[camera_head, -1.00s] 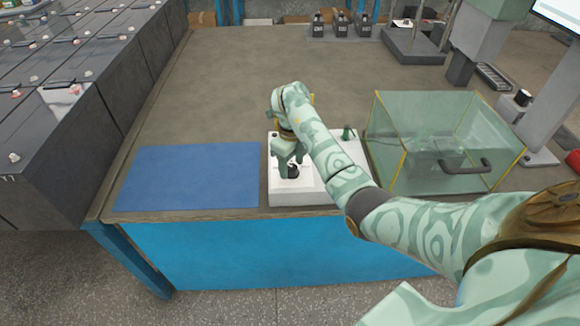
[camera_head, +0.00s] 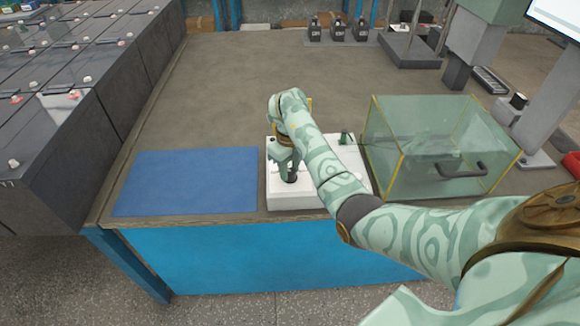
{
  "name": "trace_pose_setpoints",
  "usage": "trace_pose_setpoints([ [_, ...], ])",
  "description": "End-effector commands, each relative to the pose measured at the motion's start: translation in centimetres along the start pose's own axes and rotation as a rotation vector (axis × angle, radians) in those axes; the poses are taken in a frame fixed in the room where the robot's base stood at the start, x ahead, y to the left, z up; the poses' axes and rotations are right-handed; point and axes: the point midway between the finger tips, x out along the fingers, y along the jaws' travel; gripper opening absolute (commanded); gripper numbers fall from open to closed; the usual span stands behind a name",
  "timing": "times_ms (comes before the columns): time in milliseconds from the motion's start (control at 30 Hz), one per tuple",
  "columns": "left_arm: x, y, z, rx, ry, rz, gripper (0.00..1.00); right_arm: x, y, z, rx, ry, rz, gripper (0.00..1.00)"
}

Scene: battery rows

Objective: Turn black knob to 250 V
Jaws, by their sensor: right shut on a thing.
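The black knob (camera_head: 291,178) is on top of a white box (camera_head: 290,202) at the front edge of the workbench. My right gripper (camera_head: 289,171) points down over the box and is shut on the black knob. The fingers and arm hide much of the knob and part of the box's top, and I cannot read any voltage marks or the knob's setting. A small green part (camera_head: 345,137) stands at the box's back right. My left gripper is not in view.
A blue mat (camera_head: 187,181) lies left of the box. A clear case with yellow edges and a dark handle (camera_head: 460,170) stands close on the right. Rows of grey batteries (camera_head: 60,130) line the left.

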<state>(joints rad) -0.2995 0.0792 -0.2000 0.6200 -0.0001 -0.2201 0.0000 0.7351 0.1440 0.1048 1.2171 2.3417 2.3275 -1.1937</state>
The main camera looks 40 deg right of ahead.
Motion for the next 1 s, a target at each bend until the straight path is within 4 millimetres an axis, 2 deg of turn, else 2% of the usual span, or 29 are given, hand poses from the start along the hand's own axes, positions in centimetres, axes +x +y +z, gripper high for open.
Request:
trace_pose_setpoints([
  [400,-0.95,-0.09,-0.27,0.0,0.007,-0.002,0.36,-0.01,0.17,0.02,0.367,0.001,0.005,0.07],
  [700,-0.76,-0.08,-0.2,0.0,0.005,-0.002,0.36,0.12,0.14,0.02,0.637,0.002,0.004,0.07],
  [1000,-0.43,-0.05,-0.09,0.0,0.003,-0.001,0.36,0.14,0.07,-0.01,0.828,0.002,0.002,0.07],
])
